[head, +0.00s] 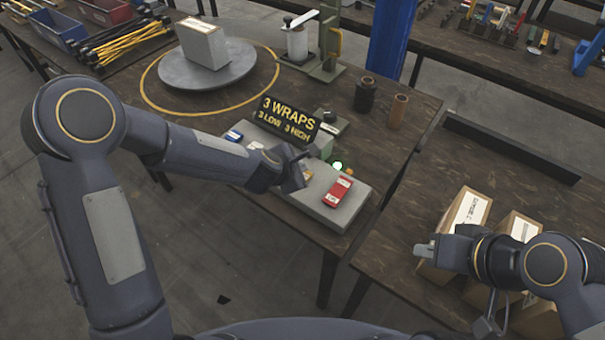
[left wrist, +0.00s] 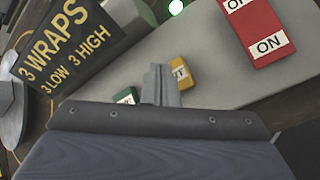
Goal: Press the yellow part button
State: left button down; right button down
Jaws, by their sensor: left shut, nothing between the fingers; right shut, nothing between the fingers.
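The yellow button (left wrist: 183,72) with a white label sits on the grey control panel (left wrist: 195,40) in the left wrist view. In the head view a sliver of yellow (head: 308,174) shows beside my left gripper (head: 297,180). My left gripper's shut fingers (left wrist: 160,72) are empty and overlap the button's left side in the wrist view. I cannot tell whether they touch it. A green button (left wrist: 126,96) is partly hidden left of the fingers. My right gripper (head: 424,250) is shut and empty, over cardboard boxes at the right.
A red ON switch (head: 338,191) lies on the panel right of the fingers. A "3 WRAPS" sign (head: 288,120) stands behind the panel. A green light (head: 337,165) is lit. A blue button (head: 234,136) is at the panel's left. Cardboard boxes (head: 467,217) stand on the right table.

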pick_arm(q)
jog(key=shift+f, duration=0.15)
dwell(0.8)
jog(key=shift+f+b, duration=0.3)
jog(key=shift+b, duration=0.25)
jog(key=shift+f+b, duration=0.5)
dwell(0.4)
jog(key=shift+r, duration=0.15)
jog(key=shift+r+p, duration=0.8)
notch_tip(320, 180, up, 5)
jog(key=p, duration=0.4)
dwell(0.4)
